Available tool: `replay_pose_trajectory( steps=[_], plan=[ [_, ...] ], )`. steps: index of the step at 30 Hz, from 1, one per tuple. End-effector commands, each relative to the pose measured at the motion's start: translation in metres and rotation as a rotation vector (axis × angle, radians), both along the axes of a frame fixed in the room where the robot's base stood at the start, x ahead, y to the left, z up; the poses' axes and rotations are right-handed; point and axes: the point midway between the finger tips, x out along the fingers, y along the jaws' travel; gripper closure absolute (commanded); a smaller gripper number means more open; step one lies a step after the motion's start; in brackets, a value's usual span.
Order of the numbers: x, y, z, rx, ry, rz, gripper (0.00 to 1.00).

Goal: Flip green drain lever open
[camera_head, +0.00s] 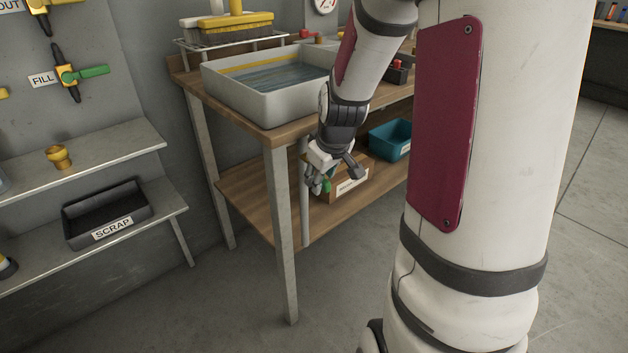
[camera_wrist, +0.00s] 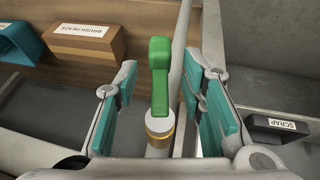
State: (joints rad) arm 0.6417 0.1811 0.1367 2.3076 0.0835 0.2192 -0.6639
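The green drain lever (camera_wrist: 160,75) stands in the middle of the wrist view, on a pale fitting with a brass ring (camera_wrist: 159,130). My gripper (camera_wrist: 162,88) is open, with one teal-padded finger on each side of the lever. A gap shows between the lever and each finger, so I see no contact. In the head view, my gripper (camera_head: 322,180) is beneath the front edge of the sink bench, beside a pale vertical pipe. Only a small green bit of the lever (camera_head: 327,185) shows there; the gripper hides the rest.
The grey sink (camera_head: 240,97) holds water on the wooden bench. A brush heads box (camera_wrist: 85,42) and a teal bin (camera_head: 390,139) sit on the lower shelf. Another green lever (camera_head: 94,72), by the FILL label, is on the wall. A SCRAP tray (camera_head: 106,212) is at left.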

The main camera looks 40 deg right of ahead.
Motion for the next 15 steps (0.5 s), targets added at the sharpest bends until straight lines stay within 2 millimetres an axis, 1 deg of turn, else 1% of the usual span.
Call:
replay_pose_trajectory(
  steps=[1,4,13,14,15],
  plan=[
    [0.002,-0.0008,-0.0057,0.001,0.001,0.0,0.63],
    [0.0042,-0.0018,-0.0097,0.0,0.0,-0.001,0.63],
    [0.005,-0.0021,-0.0108,0.0,0.0,0.0,0.63],
    [0.0049,-0.0021,-0.0109,0.0,0.0,0.0,0.66],
    [0.0048,-0.0021,-0.0108,0.0,0.0,0.0,0.75]
  ],
)
